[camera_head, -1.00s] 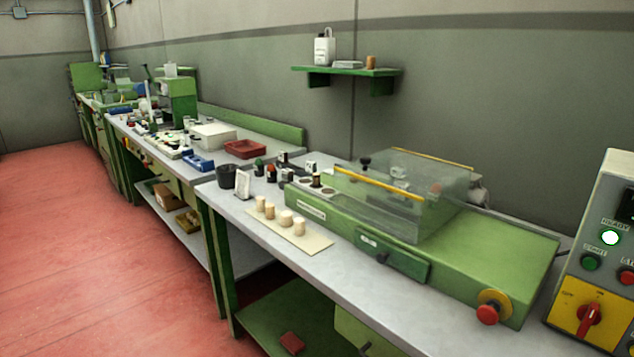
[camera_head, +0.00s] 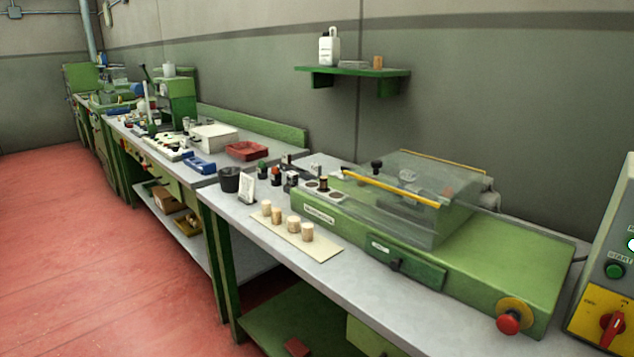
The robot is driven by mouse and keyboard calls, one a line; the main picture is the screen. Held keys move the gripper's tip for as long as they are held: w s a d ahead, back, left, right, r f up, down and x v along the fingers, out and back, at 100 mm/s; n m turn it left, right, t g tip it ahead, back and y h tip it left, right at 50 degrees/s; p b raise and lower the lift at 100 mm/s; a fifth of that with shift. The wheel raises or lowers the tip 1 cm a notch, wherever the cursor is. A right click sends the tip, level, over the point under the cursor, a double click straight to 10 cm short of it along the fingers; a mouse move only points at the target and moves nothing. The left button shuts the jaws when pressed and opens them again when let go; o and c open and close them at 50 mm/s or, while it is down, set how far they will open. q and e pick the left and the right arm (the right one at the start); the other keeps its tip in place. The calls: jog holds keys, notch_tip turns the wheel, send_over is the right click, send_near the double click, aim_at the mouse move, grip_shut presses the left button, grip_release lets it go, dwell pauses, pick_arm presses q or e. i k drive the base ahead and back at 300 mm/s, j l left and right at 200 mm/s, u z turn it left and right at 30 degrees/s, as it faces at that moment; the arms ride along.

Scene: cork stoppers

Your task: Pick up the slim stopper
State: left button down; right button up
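Several cork stoppers stand upright in a row on a pale mat (camera_head: 318,250) at the front of the workbench. The leftmost cork (camera_head: 266,208) and the one beside it (camera_head: 276,215) look slimmer. The other two, a third cork (camera_head: 293,224) and the rightmost cork (camera_head: 307,232), look wider. At this size I cannot tell for certain which is the slimmest. Neither of my grippers shows in the view.
A green machine (camera_head: 480,265) with a clear cover and a red knob (camera_head: 508,323) fills the bench right of the mat. Red floor (camera_head: 90,240) lies open at left.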

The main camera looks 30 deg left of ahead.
aim_at(324, 180)
jog(key=i+j, duration=0.1)
jog(key=j, duration=0.45)
jog(key=i+j, duration=0.1)
jog(key=j, duration=0.45)
jog(key=i+j, duration=0.1)
jog(key=j, duration=0.45)
jog(key=i+j, duration=0.1)
jog(key=j, duration=0.4)
jog(key=i+j, duration=0.1)
jog(key=j, duration=0.45)
